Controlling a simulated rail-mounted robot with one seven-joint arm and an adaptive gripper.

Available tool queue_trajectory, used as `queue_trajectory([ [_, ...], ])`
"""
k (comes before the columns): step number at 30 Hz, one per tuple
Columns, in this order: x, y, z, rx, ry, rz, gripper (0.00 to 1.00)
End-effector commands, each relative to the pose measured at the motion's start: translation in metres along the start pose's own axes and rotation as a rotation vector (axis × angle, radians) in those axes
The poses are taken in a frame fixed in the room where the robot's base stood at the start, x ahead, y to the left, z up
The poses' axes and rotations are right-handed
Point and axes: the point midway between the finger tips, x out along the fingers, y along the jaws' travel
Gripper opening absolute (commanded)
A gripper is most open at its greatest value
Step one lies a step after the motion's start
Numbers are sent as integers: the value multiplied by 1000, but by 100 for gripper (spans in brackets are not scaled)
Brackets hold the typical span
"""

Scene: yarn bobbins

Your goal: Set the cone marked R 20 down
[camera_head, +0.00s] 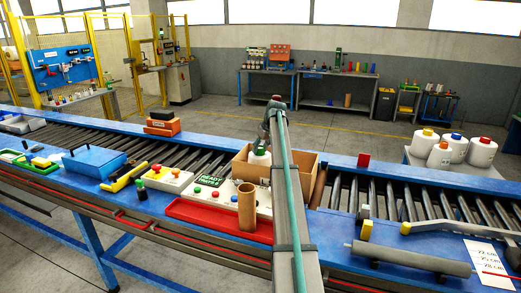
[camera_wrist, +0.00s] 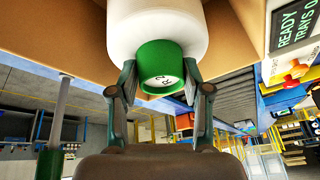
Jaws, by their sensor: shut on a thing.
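The white yarn cone (camera_wrist: 150,24) has a green top (camera_wrist: 160,60) with a partly visible mark that reads like "R 2"; the rest of the mark is cut off. My gripper (camera_wrist: 160,76) is shut on this green top, one finger on each side. In the head view the cone (camera_head: 259,158) is inside the open cardboard box (camera_head: 249,173), below my gripper (camera_head: 262,140). The box walls and my arm hide its lower part, so I cannot tell whether its base touches the box floor. Cardboard also shows close beside the cone in the wrist view.
The box stands at the roller conveyor (camera_head: 400,200). Several white cones (camera_head: 482,152) stand on a grey stand at right. A grey roller (camera_head: 412,257) lies at front right.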

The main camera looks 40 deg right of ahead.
Motion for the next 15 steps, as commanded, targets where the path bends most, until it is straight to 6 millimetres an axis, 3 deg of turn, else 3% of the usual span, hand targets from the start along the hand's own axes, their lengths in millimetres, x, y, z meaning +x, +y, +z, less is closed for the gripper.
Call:
queue_trajectory([
  [13, 12, 1, 5, 0, 2, 0, 0],
  [14, 13, 1, 5, 0, 0, 0, 51],
  [15, 13, 1, 5, 0, 0, 0, 58],
])
